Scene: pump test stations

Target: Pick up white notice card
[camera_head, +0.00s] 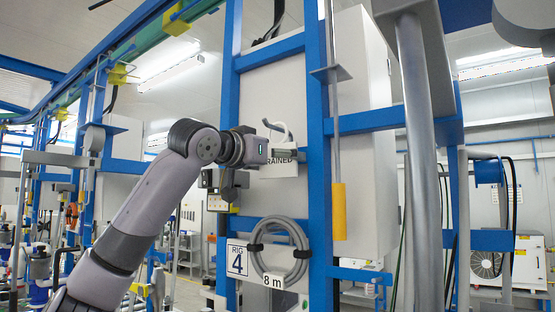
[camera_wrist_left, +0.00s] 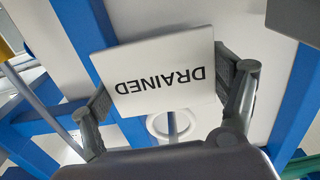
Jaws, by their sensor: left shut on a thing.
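The white notice card (camera_head: 280,171) hangs at the blue-framed panel in the head view, with part of the word "DRAINED" showing. My left gripper (camera_head: 287,155) reaches it from the left and hides part of it. In the left wrist view the card (camera_wrist_left: 165,62) appears upside down with "DRAINED" in black. The left gripper's fingers (camera_wrist_left: 165,84) are shut on the card's two side edges. My right gripper is not in view.
A coiled grey hose (camera_head: 301,262) hangs below, beside a "RIG 4" sign (camera_head: 237,260) and an "8 m" label (camera_head: 272,282). A blue upright (camera_head: 318,190) stands just right of the card. A yellow handle (camera_head: 339,211) hangs on a rod further right.

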